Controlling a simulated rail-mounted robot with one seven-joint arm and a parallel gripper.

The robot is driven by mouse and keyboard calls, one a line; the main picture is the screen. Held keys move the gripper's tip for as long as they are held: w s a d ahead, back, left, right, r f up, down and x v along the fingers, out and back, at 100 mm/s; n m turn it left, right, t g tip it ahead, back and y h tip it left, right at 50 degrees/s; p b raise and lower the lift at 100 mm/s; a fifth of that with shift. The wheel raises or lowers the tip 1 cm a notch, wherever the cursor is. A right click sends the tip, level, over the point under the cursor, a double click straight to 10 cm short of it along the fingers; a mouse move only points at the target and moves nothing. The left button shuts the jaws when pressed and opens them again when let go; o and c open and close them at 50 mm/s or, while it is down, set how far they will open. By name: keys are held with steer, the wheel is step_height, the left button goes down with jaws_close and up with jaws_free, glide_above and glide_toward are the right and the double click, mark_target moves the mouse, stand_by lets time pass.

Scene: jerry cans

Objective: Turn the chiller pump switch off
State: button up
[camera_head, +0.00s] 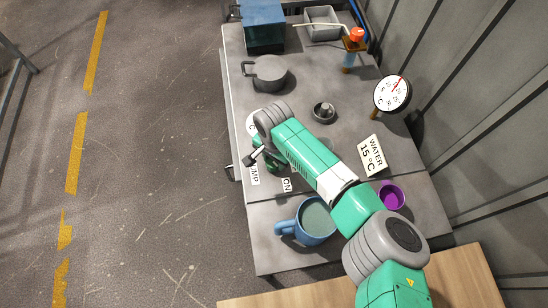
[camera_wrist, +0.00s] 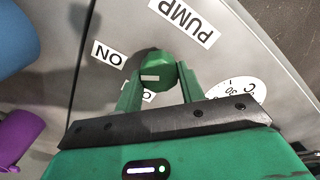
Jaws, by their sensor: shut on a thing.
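The pump switch is a round green knob (camera_wrist: 157,66) on the grey panel. It sits between the two green fingers of my gripper (camera_wrist: 160,80), which are shut on it. A white mark on the knob points left in the wrist view. The ON label (camera_wrist: 108,54) lies to the left of the knob and the PUMP label (camera_wrist: 184,20) above it. Another label (camera_wrist: 146,96), starting with O, is partly hidden by a finger. In the head view, my gripper (camera_head: 262,158) is at the table's left edge and the arm hides much of the switch. The ON label (camera_head: 287,185) shows beside it.
A blue mug (camera_head: 286,228) and a purple cup (camera_head: 391,196) stand near the arm. A WATER 15 °C sign (camera_head: 372,156), a dial gauge (camera_head: 392,94), a grey lidded pot (camera_head: 268,75) and a blue box (camera_head: 263,27) are on the table. A white dial (camera_wrist: 243,92) lies right of the fingers.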

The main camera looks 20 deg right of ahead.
steer(key=shift+a+r+p, duration=0.1)
steer(key=shift+p, duration=0.2)
steer(key=shift+a+r+n+p, duration=0.15)
steer(key=shift+n+p, duration=0.45)
steer(key=shift+p, duration=0.6)
steer(key=shift+n+p, duration=0.7)
steer(key=shift+p, duration=0.25)
steer(key=n, duration=0.3)
steer(key=shift+f+n+p, duration=0.25)
steer(key=shift+n+p, duration=0.05)
steer(key=shift+n, duration=0.1)
steer(key=n, duration=0.5)
steer(key=shift+w, duration=0.1)
steer(key=shift+n, duration=0.4)
steer(key=o, duration=1)
steer(key=shift+c, duration=0.2)
